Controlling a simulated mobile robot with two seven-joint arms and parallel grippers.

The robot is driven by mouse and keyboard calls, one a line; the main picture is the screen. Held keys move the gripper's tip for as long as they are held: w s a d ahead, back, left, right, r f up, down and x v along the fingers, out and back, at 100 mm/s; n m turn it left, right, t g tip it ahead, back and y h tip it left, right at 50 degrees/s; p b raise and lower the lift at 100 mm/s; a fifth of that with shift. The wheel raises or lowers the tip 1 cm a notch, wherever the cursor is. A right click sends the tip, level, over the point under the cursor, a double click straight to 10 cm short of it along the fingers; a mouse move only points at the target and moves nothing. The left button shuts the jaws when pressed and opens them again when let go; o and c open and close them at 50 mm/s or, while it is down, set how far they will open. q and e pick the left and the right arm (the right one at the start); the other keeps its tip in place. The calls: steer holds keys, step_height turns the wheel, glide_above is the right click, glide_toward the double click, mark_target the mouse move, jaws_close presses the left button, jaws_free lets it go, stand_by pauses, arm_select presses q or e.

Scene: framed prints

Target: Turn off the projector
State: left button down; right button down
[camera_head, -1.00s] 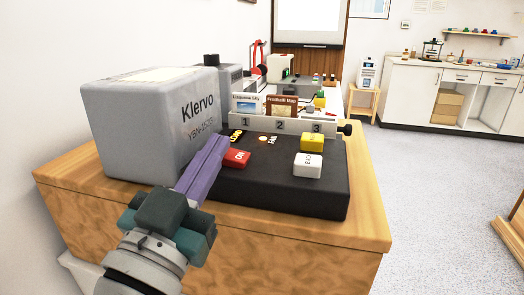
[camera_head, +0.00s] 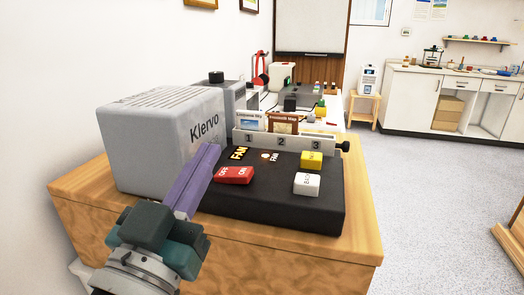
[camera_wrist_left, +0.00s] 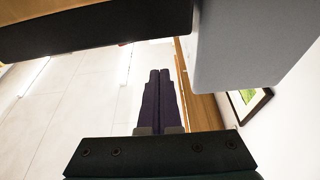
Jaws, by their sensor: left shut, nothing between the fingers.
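The projector (camera_head: 165,140) is a grey box marked Klervo on a wooden stand. In the left wrist view its grey side (camera_wrist_left: 245,45) is at upper right. Its black control base (camera_head: 265,205) carries a red rocker switch (camera_head: 234,174) marked OFF and ON, a yellow button (camera_head: 311,160) and a white button (camera_head: 306,184). A small lamp (camera_head: 265,157) sits by the FAN label. My left gripper (camera_head: 212,150) is shut and empty, its purple fingers just left of the switch; contact cannot be told. It also shows in the left wrist view (camera_wrist_left: 160,75). My right gripper is not in view.
A slide holder (camera_head: 285,140) numbered 1 to 3 with picture slides stands behind the buttons. The wooden stand (camera_head: 300,245) has its front edge near my arm. A grey screen (camera_head: 312,25) hangs at the back. Open floor (camera_head: 430,210) lies to the right.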

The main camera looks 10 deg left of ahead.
arm_select(q)
steer(key=v, duration=0.7)
steer(key=shift+s+d, duration=0.15)
steer(key=shift+d, duration=0.1)
steer(key=s+a+r+g+y+p, duration=0.1)
steer(key=s+a+r+g+p, duration=0.1)
steer(key=s+g+p, duration=0.6)
steer(key=s+a+r+g+p, duration=0.2)
steer(key=s+g+p, duration=0.4)
steer(key=s+g, duration=0.3)
step_height(320, 180, up, 36)
steer(key=m+g+p, duration=0.1)
steer(key=p, duration=3.5)
steer(key=shift+w, duration=0.5)
